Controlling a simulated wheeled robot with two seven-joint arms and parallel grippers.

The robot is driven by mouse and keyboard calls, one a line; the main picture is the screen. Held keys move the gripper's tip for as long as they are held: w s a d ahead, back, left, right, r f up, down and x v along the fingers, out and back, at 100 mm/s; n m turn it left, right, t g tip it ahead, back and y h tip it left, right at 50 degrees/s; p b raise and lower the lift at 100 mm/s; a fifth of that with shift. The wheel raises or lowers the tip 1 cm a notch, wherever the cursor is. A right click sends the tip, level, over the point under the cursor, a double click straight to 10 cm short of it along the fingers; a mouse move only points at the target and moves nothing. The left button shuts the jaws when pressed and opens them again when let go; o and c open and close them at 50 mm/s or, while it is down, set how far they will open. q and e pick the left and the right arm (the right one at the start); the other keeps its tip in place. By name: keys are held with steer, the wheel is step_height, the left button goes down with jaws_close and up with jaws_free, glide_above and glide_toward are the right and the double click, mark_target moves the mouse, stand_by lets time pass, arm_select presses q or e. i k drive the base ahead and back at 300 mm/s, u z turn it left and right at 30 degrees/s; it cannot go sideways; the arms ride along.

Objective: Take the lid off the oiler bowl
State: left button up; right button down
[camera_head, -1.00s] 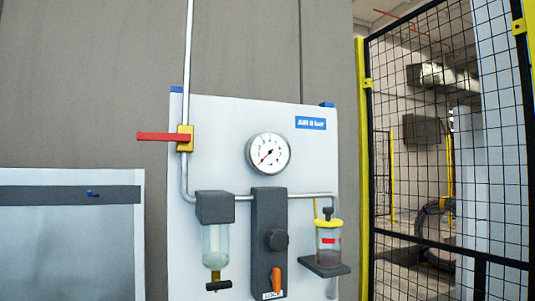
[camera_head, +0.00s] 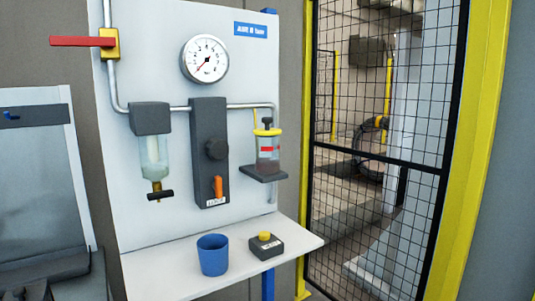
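The oiler bowl (camera_head: 268,155) is a clear cup with a red band, on the right side of the white panel. Its yellow lid (camera_head: 267,132) with a black knob (camera_head: 267,122) sits on top of it. The bowl stands on a dark bracket (camera_head: 264,173). A thin yellow piece rises beside the knob. Neither of my grippers shows in the head view.
A white shelf (camera_head: 180,269) below the panel carries a blue cup (camera_head: 212,255) and a dark box with a yellow button (camera_head: 264,237). A filter bowl (camera_head: 153,155), regulator block (camera_head: 209,170), gauge (camera_head: 204,58) and red-handled valve (camera_head: 82,41) are on the panel. A mesh fence (camera_head: 370,120) stands right.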

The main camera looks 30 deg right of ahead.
mark_target(266, 132)
steer(key=z, duration=2.6)
steer(key=i, duration=1.65)
steer(key=u, duration=2.25)
